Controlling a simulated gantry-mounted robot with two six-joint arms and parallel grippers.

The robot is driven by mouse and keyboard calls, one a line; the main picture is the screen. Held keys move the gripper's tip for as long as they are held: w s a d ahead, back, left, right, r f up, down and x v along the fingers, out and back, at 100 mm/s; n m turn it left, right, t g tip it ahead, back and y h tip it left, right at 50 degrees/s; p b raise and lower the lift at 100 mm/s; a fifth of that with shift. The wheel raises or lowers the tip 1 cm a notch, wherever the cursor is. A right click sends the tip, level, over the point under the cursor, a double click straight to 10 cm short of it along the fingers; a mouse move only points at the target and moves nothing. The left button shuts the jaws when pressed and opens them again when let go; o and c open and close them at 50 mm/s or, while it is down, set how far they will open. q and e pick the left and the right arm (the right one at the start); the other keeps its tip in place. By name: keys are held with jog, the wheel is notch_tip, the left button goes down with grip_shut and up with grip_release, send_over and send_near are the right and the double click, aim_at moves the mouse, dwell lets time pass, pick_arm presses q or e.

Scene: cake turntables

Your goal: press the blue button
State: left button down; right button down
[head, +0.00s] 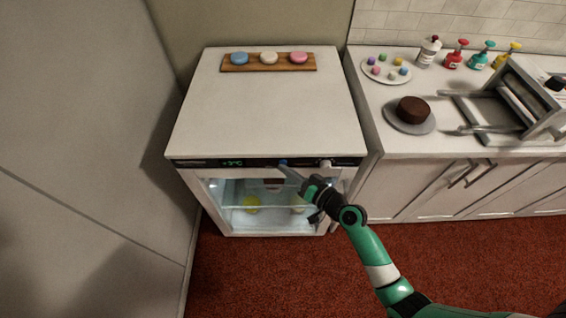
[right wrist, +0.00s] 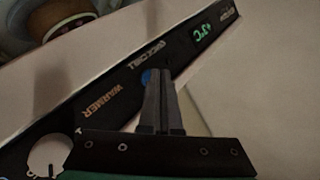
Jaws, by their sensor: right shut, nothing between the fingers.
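The blue button (head: 283,162) is on the black control panel at the top front of the small fridge. In the right wrist view the blue button (right wrist: 146,77) shows beside the fingertips, partly hidden by them, near the words QUICK CHILL and WARMER. My right gripper (head: 281,168) is shut and empty, its tips just below and in front of the button. In the right wrist view the shut fingers of the right gripper (right wrist: 157,73) overlap the panel by the button. I cannot tell whether they touch it. My left gripper is not in view.
The panel has a green temperature display (head: 232,163) to the left and a white knob (head: 326,163) to the right. A wooden board (head: 226,67) with blue, cream and pink round pieces lies on the fridge. The counter (head: 400,147) at right holds a cake on a turntable.

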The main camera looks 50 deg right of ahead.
jog(key=shift+w+d, duration=0.15)
jog(key=shift+d, duration=0.05)
jog(key=shift+a, duration=0.15)
dwell(0.5)
jog(key=shift+s+a, duration=0.4)
jog(key=shift+s, duration=0.15)
jog(key=s+a+p, duration=0.1)
jog(key=a, duration=0.1)
jog(key=s+a, duration=0.1)
jog(key=s, duration=0.1)
jog(key=shift+s+a+p, duration=0.2)
jog(key=shift+a+p, duration=0.15)
dwell(0.7)
